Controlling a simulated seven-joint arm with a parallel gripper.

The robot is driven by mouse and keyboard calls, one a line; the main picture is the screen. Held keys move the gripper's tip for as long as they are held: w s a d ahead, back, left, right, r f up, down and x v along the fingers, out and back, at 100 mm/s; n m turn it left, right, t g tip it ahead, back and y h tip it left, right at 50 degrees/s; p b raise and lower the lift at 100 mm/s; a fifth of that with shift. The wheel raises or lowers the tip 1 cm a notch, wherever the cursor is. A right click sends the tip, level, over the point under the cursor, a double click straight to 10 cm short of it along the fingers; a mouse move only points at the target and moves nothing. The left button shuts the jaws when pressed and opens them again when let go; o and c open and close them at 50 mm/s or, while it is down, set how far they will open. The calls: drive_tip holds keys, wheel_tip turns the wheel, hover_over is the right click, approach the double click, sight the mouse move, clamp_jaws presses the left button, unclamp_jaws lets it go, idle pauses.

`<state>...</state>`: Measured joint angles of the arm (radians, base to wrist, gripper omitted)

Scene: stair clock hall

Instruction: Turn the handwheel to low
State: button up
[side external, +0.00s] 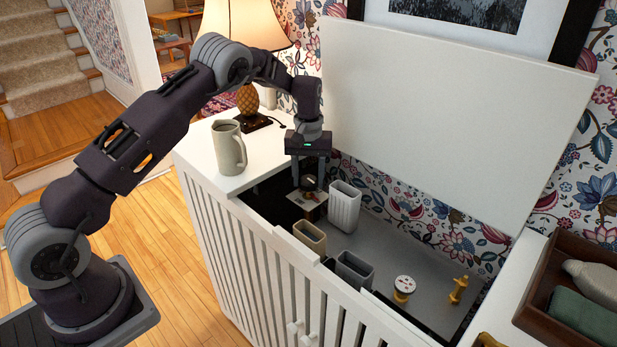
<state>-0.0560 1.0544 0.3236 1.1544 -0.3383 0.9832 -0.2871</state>
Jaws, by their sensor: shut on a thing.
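My gripper (309,178) points down into the open top of the white slatted cabinet, at its left end. Its fingers are shut on a small dark round piece, which looks like the handwheel (309,186). Below it is a pale plate (307,200) with small reddish-brown marks. The fingers hide part of the wheel, and the marks are too small to read, so its setting cannot be told.
A grey-white jug (229,147) and a lamp (247,100) stand left of the gripper. Inside the cabinet are a ribbed white bin (344,207), a cream bin (309,237), a grey bin (354,271), a white-topped brass piece (404,284) and a brass fitting (458,289). The raised white lid (450,120) stands behind.

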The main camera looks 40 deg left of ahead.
sight(309, 179)
drive_tip(key=shift+n, duration=0.5)
drive_tip(key=o, duration=1.3)
drive_tip(key=shift+o, duration=0.2)
wheel_tip(309, 179, up, 7)
drive_tip(key=shift+r, duration=0.2)
drive_tip(key=s+d+r+m+t, duration=0.15)
drive_tip(key=s+d+r, duration=0.25)
drive_tip(key=s+r, duration=0.5)
drive_tip(key=s+d+r+m+t, duration=0.1)
drive_tip(key=s+d+r+m, duration=0.15)
drive_tip(key=s+r, duration=0.7)
drive_tip(key=s+d+m+t, duration=0.1)
drive_tip(key=s+d+m, duration=0.1)
drive_tip(key=s, duration=0.7)
drive_tip(key=s+d+f+m+t, duration=0.1)
drive_tip(key=s+d+m+t, duration=0.1)
drive_tip(key=s, duration=0.8)
drive_tip(key=shift+s+d+f+m, duration=0.15)
drive_tip(key=shift+s+f+m, duration=0.05)
drive_tip(key=shift+m, duration=0.3)
